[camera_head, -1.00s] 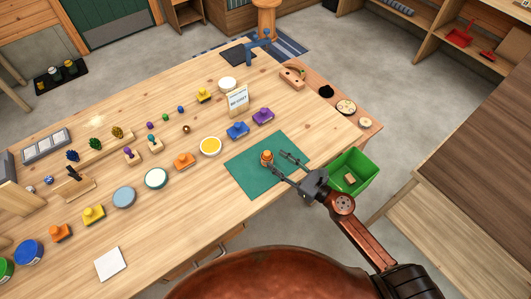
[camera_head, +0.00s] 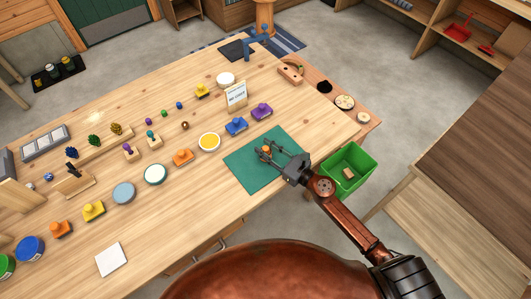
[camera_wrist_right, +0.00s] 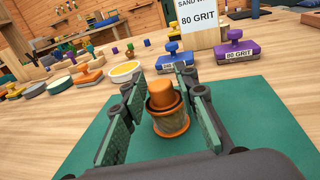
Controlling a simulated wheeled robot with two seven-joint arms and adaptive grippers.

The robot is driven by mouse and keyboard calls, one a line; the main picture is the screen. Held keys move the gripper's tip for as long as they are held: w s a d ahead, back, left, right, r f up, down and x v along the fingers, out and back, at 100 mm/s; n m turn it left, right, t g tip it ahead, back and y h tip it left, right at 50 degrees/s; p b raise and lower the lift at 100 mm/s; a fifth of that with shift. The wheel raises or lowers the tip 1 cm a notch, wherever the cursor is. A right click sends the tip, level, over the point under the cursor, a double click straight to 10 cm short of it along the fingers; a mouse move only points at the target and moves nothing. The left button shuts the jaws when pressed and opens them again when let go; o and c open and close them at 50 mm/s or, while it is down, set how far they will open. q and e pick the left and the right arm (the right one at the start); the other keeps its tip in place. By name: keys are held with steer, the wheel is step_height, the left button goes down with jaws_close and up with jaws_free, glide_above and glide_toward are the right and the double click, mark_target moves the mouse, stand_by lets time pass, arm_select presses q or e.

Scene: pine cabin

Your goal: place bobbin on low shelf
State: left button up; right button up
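The bobbin (camera_head: 266,149) is a small upright piece with an orange top and a brown, ringed lower body, standing on the green mat (camera_head: 245,180). In the right wrist view the bobbin (camera_wrist_right: 168,110) is between the two fingers of my right gripper (camera_head: 273,147). That gripper is open, with gaps between its pads and the bobbin. My left gripper is not in view. A pale low wooden shelf (camera_head: 440,215) shows at the right, under a dark brown top; I cannot tell if it is the task's shelf.
A green bin (camera_head: 366,172) with a small block inside stands beside the table's right edge. Purple (camera_head: 262,111) and blue (camera_head: 236,126) sanding blocks and a sign (camera_head: 236,96) stand behind the mat. More shelving (camera_head: 440,35) is at the back right.

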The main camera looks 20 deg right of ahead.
jaws_close()
